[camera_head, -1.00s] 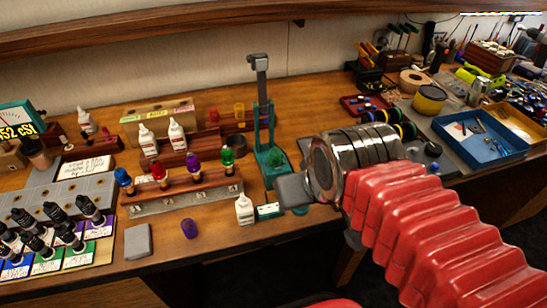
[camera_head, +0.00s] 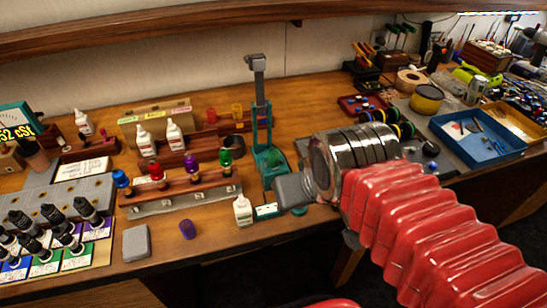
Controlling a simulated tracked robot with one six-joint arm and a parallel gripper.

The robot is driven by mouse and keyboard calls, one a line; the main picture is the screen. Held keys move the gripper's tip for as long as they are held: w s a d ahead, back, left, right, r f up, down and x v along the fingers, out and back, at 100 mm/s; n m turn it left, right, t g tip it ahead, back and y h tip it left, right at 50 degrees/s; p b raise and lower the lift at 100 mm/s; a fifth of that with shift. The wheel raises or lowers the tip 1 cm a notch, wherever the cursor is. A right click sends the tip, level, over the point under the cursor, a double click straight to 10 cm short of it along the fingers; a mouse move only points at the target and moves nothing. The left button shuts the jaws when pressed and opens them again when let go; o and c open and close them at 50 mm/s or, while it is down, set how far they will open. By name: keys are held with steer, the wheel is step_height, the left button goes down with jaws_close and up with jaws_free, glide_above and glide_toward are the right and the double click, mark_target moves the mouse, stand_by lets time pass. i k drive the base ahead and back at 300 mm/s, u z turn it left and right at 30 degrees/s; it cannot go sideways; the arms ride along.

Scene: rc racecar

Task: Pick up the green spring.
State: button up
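A small green piece (camera_head: 225,158) stands at the right end of a wooden rack (camera_head: 205,180), in a row with blue, red and purple pieces. It is too small to tell whether it is a spring. Another green item (camera_head: 301,210) shows just under my gripper (camera_head: 291,191), mostly hidden by it. My gripper is over the bench, right of the rack, apart from the row of pieces. I see its grey end from the side and cannot tell whether its fingers are open or shut.
A teal stand (camera_head: 263,128) rises just behind my gripper. A white bottle (camera_head: 242,211) and a loose purple piece (camera_head: 187,229) are left of it. Dark bottles (camera_head: 88,211) fill the left front. A blue tray (camera_head: 490,150) is on the right.

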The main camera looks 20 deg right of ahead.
mark_target(272, 158)
steer(key=u, duration=2.65)
steer(key=k, duration=0.6)
steer(key=u, duration=0.5)
